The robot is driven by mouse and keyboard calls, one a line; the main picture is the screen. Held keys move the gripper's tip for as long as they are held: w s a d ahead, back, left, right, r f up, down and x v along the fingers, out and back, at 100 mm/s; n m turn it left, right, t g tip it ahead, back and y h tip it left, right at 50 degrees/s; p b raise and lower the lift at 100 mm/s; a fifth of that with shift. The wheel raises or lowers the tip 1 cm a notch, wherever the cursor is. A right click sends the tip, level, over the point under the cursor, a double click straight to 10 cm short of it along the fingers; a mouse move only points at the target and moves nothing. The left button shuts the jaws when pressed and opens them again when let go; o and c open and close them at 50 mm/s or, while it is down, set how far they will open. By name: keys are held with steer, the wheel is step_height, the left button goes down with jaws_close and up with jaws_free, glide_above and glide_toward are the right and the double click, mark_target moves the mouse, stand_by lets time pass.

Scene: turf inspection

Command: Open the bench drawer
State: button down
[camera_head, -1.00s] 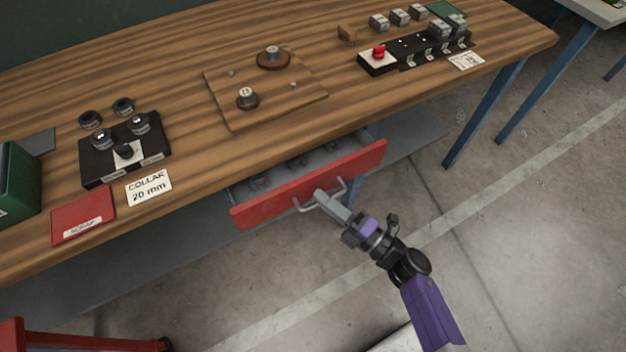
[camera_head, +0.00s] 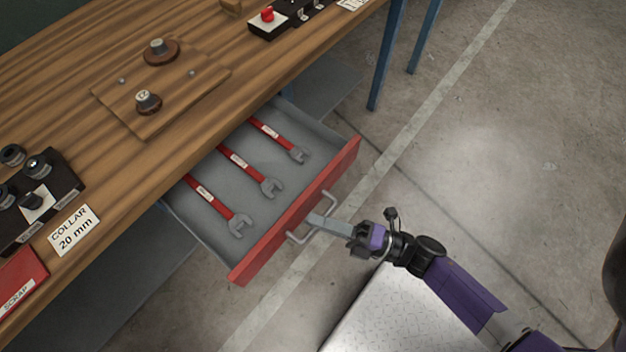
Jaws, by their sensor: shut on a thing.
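The bench drawer (camera_head: 312,205) has a red front and a grey tray and stands well out from under the wooden bench top. Three red-handled wrenches lie side by side in it: a left one (camera_head: 217,203), a middle one (camera_head: 246,168) and a right one (camera_head: 275,137). A metal bar handle (camera_head: 328,200) is fixed to the drawer front. My gripper (camera_head: 318,221) is shut on this handle, outside the front. The fingers hide part of the handle.
The wooden bench (camera_head: 60,110) carries a board with two posts (camera_head: 165,95), a black fixture block (camera_head: 50,190), a collar card (camera_head: 75,228) and a red scrap tray (camera_head: 18,280). A blue bench leg (camera_head: 388,55) stands beyond the drawer. Floor to the right is open.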

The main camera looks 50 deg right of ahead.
steer(key=c, duration=1.5)
jaws_free()
steer(key=b+v, duration=0.1)
steer(key=v, duration=0.7)
steer(key=shift+b, duration=0.3)
steer(key=shift+w, duration=0.1)
steer(key=s+a+r+m+g+h+p, duration=0.1)
steer(key=r+m+h, duration=0.3)
steer(key=r+m, duration=0.4)
steer(key=s+a+r+m+g+h+p, duration=0.1)
steer(key=r+m, duration=0.6)
steer(key=m, duration=0.8)
steer(key=s+a+g+h, duration=0.1)
steer(key=h, duration=0.1)
steer(key=shift+s+r+g+h, duration=0.25)
steer(key=shift+r+g+h, duration=0.05)
steer(key=shift+r+h, duration=0.1)
